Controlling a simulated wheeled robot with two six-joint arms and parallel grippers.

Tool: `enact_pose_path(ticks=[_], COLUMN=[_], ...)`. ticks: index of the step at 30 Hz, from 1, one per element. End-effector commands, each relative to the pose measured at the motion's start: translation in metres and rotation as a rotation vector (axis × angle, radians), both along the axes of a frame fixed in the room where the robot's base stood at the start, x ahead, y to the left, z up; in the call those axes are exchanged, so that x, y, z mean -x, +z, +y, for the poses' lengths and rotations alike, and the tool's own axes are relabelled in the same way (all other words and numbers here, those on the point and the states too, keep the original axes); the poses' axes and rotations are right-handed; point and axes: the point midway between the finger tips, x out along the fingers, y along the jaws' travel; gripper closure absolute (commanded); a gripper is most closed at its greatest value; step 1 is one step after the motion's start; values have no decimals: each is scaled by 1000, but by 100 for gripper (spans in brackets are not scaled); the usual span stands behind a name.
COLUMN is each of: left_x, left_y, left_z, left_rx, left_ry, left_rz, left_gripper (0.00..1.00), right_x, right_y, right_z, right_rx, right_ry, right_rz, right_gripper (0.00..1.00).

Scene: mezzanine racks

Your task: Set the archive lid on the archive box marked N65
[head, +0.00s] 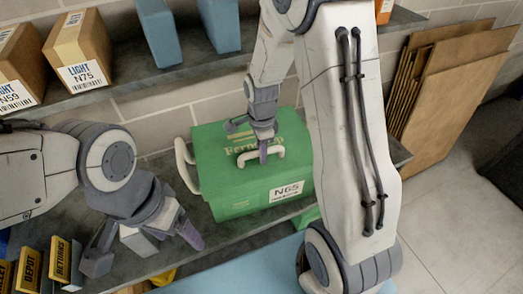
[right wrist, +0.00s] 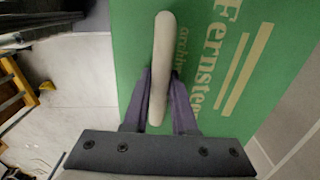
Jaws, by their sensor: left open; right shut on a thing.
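The green archive lid (head: 215,150) has pale "Fernst…" lettering and a white handle (head: 275,154). It lies over the green archive box (head: 240,203), whose front label reads N65; I cannot tell whether the lid fully touches the box rim. My right gripper (head: 262,152) is shut on the lid's handle from above. In the right wrist view, the handle (right wrist: 160,60) stands between the two fingers (right wrist: 158,105), with the green lid (right wrist: 215,75) behind it. My left gripper (head: 145,245) is open and empty, left of and in front of the box.
The box stands on a grey shelf (head: 215,232). Brown boxes N59 (head: 20,65) and N75 (head: 80,50) and blue items (head: 160,30) stand on the upper shelf. Dark signs marked DEPOT (head: 30,270) and RETURNS (head: 62,262) are lower left.

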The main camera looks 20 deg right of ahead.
Motion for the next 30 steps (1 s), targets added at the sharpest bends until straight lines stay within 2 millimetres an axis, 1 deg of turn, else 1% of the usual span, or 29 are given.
enact_pose_path(ticks=[1,3,13,14,15,16,26,29,30], left_x=[0,0,0,0,0,0,0,0,0], left_y=[-4,-6,-6,-6,-6,-6,-6,-8,-10], left_z=[0,0,0,0,0,0,0,0,0], left_rx=[0,0,0,0,0,0,0,0,0], left_ry=[1,1,1,1,1,1,1,1,1], left_rz=[0,0,0,0,0,0,0,0,0], left_gripper=[20,20,20,20,20,20,20,20,20], right_x=[0,0,0,0,0,0,0,-1,-1], right_y=[-5,-7,-8,-8,-8,-8,-8,-1,5], right_z=[0,0,0,0,0,0,0,0,0], right_rx=[0,0,0,0,0,0,0,0,0], right_ry=[0,0,0,0,0,0,0,0,0], right_rz=[0,-1,0,0,0,0,0,-3,-5], right_gripper=[100,100,100,67,52,40,40,40,40])
